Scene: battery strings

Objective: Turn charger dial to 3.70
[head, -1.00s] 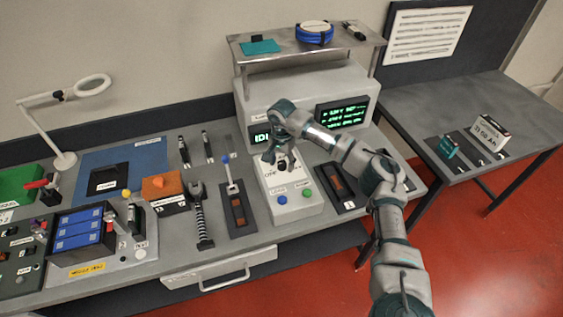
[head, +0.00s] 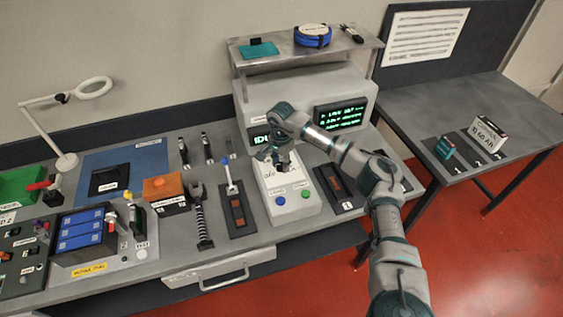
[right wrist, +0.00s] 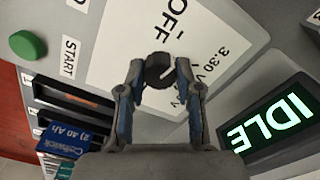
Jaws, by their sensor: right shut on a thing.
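The charger (head: 292,208) is a pale grey box with a sloped white panel, a blue and a green button. Its black dial (right wrist: 157,70) has a white pointer line, slanting to the upper right in the right wrist view. The labels OFF and 3.30 V show beside it; other markings are partly hidden by a finger. My right gripper (head: 281,163) is at the panel, and its fingers stand on both sides of the dial in the right wrist view (right wrist: 158,75), shut on it. In the head view the gripper mostly hides the dial. My left gripper is not in view.
A green display (right wrist: 272,118) reads IDLE. A screen (head: 341,114) with green text is behind my right arm, below a shelf (head: 280,53).

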